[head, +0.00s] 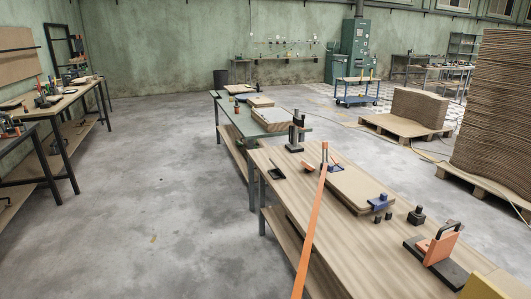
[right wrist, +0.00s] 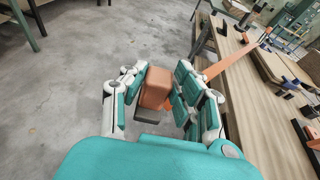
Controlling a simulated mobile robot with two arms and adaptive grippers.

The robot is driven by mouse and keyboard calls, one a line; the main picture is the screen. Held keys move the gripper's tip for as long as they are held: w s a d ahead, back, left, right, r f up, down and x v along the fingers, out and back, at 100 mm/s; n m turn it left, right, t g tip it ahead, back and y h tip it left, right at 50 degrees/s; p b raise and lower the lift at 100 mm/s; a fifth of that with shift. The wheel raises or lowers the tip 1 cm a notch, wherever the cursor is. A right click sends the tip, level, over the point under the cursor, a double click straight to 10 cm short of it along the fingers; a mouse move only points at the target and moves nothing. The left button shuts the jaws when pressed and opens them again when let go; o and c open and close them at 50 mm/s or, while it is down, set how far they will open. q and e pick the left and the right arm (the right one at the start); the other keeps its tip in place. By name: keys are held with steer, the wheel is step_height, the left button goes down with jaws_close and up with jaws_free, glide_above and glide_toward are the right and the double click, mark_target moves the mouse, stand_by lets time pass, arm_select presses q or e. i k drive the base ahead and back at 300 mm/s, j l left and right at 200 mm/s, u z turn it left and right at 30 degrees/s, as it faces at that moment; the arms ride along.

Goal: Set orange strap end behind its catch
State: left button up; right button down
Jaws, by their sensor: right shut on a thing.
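The orange strap (head: 311,222) runs taut from an upright fitting at the far end of the board stack (head: 352,188), toward me and out of the bottom of the head view. In the right wrist view the strap (right wrist: 232,62) slants from the bench down to my right gripper (right wrist: 157,95). That gripper is shut on the orange block-like strap end (right wrist: 156,88), held off the bench's side above the floor. A blue clamp piece (head: 379,201) sits at the stack's near end. I cannot tell which fitting is the catch. My left gripper is not in view.
The wooden bench (head: 310,222) also holds a black-and-orange device (head: 437,247), a small black block (head: 416,216) and a dark upright tool (head: 296,132). A green table (head: 240,121) stands beyond. The floor (head: 150,200) at left is clear.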

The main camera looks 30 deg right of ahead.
mark_target(387, 224)
steer(key=i+j+z, duration=0.1)
steer(key=i+z, duration=0.15)
steer(key=i, duration=1.7)
steer(key=i+z, duration=0.45)
steer(key=i+j+z, duration=0.15)
steer(key=i+z, duration=0.25)
steer(key=i+l+z, duration=0.1)
steer(key=i+z, duration=0.15)
steer(key=z, duration=0.25)
steer(key=i+z, duration=0.2)
steer(key=z, duration=0.3)
steer(key=i+z, duration=0.25)
steer(key=z, duration=0.25)
steer(key=i+j+z, duration=0.2)
steer(key=z, duration=0.3)
